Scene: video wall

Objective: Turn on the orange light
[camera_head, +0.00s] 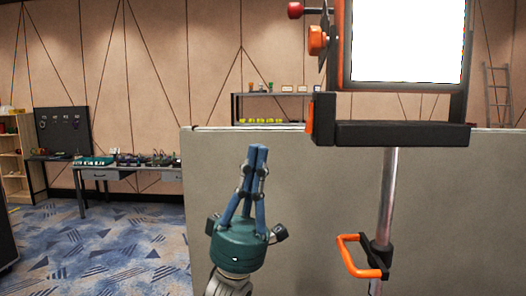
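The orange light (322,112) stands at the right on a silver pole (388,205), with a black and orange frame. Its square panel (405,42) is bright white. A red knob (296,10) and an orange knob (317,41) stick out on its left side. An orange handle (350,262) is clamped low on the pole. My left gripper (257,150) points up, left of the pole and below the lamp, its blue fingers together with nothing seen between them. It appears apart from the light. My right gripper is not in view.
A grey partition (290,215) stands behind the gripper and pole. A workbench (130,172) with tools, a black pegboard (63,132) and a wooden shelf (14,165) stand at the far left. A ladder (497,95) leans at the back right. Blue patterned carpet (100,245) is open at left.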

